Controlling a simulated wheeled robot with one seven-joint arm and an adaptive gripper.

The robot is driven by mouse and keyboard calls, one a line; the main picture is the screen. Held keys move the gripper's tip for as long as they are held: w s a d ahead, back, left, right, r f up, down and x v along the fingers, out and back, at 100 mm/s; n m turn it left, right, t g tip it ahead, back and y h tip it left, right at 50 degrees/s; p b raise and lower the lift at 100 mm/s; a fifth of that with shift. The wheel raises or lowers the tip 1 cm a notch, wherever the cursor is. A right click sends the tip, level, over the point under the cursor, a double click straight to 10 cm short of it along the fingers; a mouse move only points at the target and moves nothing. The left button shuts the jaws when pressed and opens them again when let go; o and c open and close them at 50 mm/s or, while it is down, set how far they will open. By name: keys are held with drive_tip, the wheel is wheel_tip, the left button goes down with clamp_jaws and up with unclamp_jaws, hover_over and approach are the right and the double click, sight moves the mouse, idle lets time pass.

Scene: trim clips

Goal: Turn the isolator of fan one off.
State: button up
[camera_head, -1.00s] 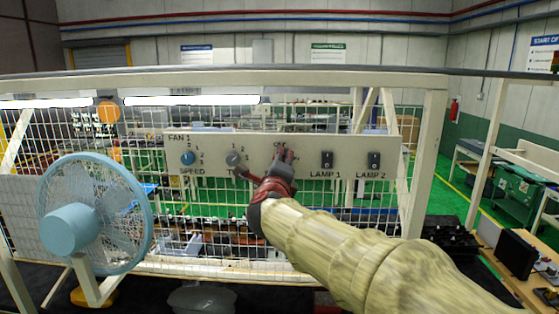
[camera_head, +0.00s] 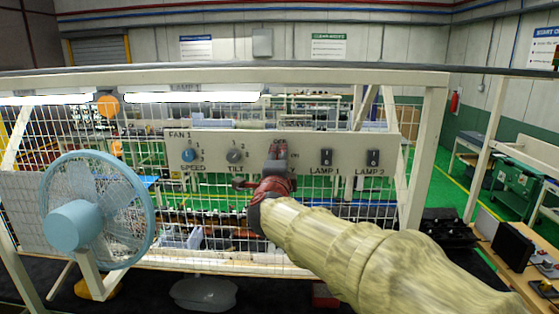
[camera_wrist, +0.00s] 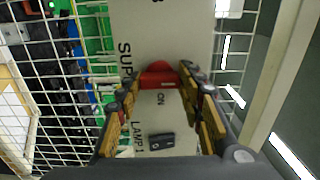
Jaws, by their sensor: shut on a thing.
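The grey-white control panel (camera_head: 340,143) hangs on the white mesh. Its FAN 1 label is at the left, and SUPPLY and LAMP 1 labels show in the wrist view. The isolator is a red handle (camera_wrist: 158,78) between my fingertips. My gripper (camera_head: 278,152) is at the panel, right of the tilt knob (camera_head: 235,156), and covers the isolator in the head view. In the wrist view my gripper (camera_wrist: 158,84) has a fingertip at each end of the handle, shut on it. The handle's pointing direction against its marks is hard to read. Fan one (camera_head: 96,210) stands at the left.
The blue speed knob (camera_head: 188,155) is left of the tilt knob. Black lamp 1 switch (camera_head: 326,157) and lamp 2 switch (camera_head: 373,158) sit right of my gripper. A white frame post (camera_head: 428,150) stands right of the panel.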

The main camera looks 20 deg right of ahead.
drive_tip(key=o, duration=1.2)
drive_tip(key=shift+c, duration=0.2)
drive_tip(key=shift+s+a, duration=0.1)
drive_tip(key=v, duration=1.1)
drive_tip(key=shift+s, duration=0.35)
drive_tip(key=shift+a, duration=0.1)
